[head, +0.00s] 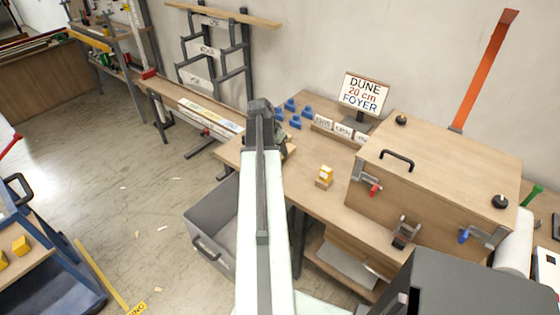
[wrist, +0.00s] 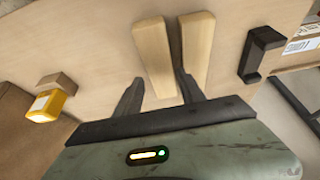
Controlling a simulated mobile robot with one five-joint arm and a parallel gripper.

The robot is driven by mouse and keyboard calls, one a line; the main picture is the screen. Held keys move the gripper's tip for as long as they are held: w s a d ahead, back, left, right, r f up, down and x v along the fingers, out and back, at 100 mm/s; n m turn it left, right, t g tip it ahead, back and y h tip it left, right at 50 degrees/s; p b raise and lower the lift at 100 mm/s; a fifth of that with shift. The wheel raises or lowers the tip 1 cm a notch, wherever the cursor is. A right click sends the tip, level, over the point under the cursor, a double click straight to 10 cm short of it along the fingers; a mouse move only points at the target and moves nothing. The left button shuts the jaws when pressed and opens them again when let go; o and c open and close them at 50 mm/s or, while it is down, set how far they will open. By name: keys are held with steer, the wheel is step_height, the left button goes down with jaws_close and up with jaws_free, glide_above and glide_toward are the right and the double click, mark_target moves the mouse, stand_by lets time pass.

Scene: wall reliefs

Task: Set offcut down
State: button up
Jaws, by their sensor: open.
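Two pale wooden pieces, the left one (wrist: 154,58) and the right one (wrist: 196,48), lie side by side on the wooden bench top (wrist: 100,40) in the wrist view. I cannot tell which is the offcut. My gripper (wrist: 159,77) is open, its dark fingers apart. The left piece shows between the fingertips, and the right fingertip shows near the gap between the pieces. I cannot tell whether either finger touches wood. In the head view my gripper (head: 265,135) is over the bench's left end, and my arm hides most of what is below it.
A yellow item (head: 326,172) sits by a small wood block on the bench. Blue pieces (head: 290,112) stand behind my gripper. A large clamped wooden box (head: 440,170) fills the right side. A dark bracket (wrist: 260,52) lies right of the pieces.

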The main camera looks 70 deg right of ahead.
steer(key=b+x, duration=0.3)
steer(key=x, duration=0.2)
steer(key=shift+w+a+b, duration=0.15)
steer(key=shift+a+b, duration=0.05)
steer(key=shift+b, duration=0.15)
steer(key=shift+r, duration=0.15)
jaws_close()
steer(key=shift+r, duration=0.1)
step_height(320, 180, up, 12)
steer(key=p, duration=1.2)
